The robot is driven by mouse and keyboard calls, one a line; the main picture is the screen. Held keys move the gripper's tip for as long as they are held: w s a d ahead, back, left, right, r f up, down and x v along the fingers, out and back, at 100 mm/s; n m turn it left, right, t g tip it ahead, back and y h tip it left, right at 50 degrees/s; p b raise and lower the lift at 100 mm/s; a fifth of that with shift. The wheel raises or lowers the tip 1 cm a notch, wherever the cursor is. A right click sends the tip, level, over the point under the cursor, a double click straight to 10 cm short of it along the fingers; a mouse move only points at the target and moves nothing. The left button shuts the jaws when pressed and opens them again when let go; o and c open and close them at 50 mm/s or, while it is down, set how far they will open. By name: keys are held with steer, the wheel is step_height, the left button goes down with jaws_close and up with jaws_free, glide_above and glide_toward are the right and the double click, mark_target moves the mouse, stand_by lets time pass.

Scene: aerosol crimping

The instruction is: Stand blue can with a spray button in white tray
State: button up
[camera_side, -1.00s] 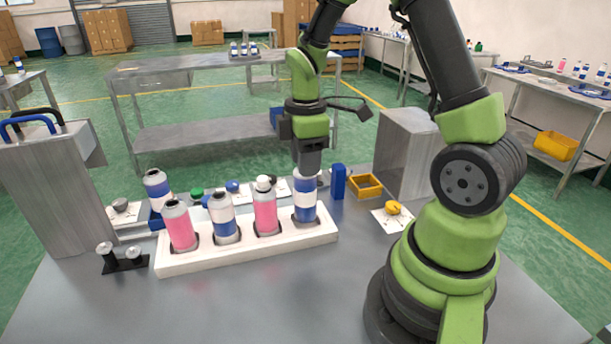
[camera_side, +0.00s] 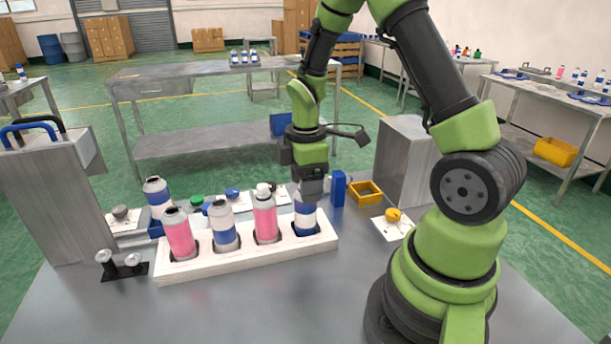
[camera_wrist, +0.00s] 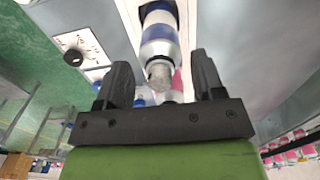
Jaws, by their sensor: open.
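The white tray (camera_side: 200,268) holds a row of pink and blue-banded cans. The pink can (camera_side: 265,220) second from the right has a white top. A blue can (camera_side: 223,232) stands to its left. My gripper (camera_side: 310,196) points down over the blue can (camera_side: 306,225) at the tray's right end and hides its top. In the wrist view, my open jaws (camera_wrist: 163,85) flank the grey top of a blue-and-white can (camera_wrist: 160,30); I cannot tell whether that top is a spray button. Another blue can (camera_side: 157,192) stands behind the tray at the left.
A blue block (camera_side: 338,189) and a yellow bin (camera_side: 366,193) stand close right of my gripper. A yellow knob (camera_side: 393,214) sits on a white card. A grey machine (camera_side: 50,190) is at the left, a metal box (camera_side: 402,160) at the right.

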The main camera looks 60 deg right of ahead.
step_height(320, 180, up, 11)
steer(key=s+a+r+m+t+y, duration=0.2)
steer(key=s+a+r+m+t, duration=0.5)
steer(key=s+a+m, duration=0.4)
steer(key=shift+s+a+r+m, duration=0.15)
steer(key=shift+a+r+m, duration=0.75)
steer(key=shift+m, duration=0.1)
stand_by(0.5)
